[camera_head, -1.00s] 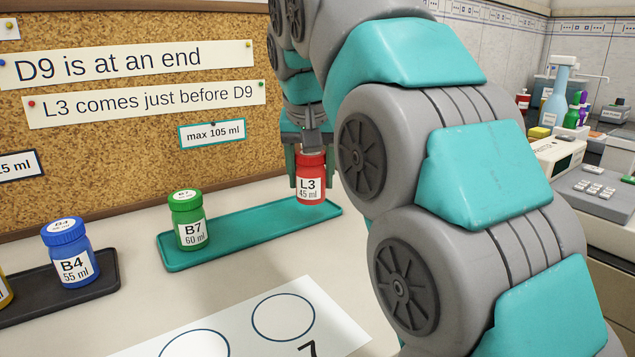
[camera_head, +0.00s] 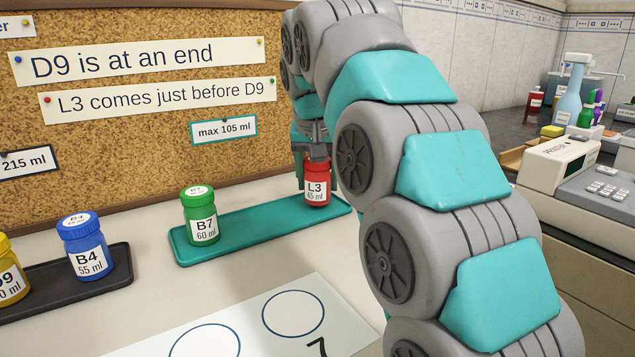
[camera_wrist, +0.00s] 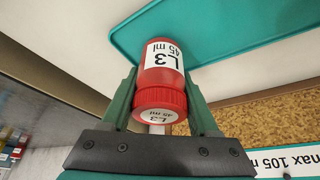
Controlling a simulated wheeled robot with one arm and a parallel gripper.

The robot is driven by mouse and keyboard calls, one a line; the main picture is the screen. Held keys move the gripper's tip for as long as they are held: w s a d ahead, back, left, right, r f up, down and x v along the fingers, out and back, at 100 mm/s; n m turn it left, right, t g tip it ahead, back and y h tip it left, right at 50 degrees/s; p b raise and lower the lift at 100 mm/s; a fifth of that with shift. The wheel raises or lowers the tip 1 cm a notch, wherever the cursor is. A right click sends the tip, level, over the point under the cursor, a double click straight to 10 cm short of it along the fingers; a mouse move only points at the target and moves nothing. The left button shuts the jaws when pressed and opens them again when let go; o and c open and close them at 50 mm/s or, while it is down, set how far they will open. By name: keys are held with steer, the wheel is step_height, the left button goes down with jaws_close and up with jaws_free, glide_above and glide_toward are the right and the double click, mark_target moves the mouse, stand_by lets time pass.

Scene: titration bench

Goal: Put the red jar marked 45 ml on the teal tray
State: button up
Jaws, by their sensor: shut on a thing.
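The red jar (camera_head: 317,190), labelled L3 and 45 ml, is upright at the right end of the teal tray (camera_head: 262,225). Its base appears at the tray surface, but I cannot tell whether it bears on it. My gripper (camera_head: 315,165) is shut on the jar from above, partly hidden by my arm. In the wrist view, the fingers of my gripper (camera_wrist: 160,108) flank the red lid, and the red jar (camera_wrist: 163,72) points towards the teal tray (camera_wrist: 225,25).
A green jar B7 (camera_head: 200,217) stands on the teal tray's left part, with bare tray between it and the red jar. A dark tray (camera_head: 40,288) at left holds a blue jar B4 (camera_head: 84,248) and a yellow jar (camera_head: 8,275). A white sheet with circles (camera_head: 255,325) lies in front.

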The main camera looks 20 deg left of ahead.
steer(key=shift+f, duration=0.35)
steer(key=shift+f, duration=0.2)
steer(key=o, duration=1.4)
steer(key=shift+r, duration=0.1)
steer(key=shift+v, duration=2.55)
steer(key=p+v, duration=0.5)
steer(key=v, duration=0.2)
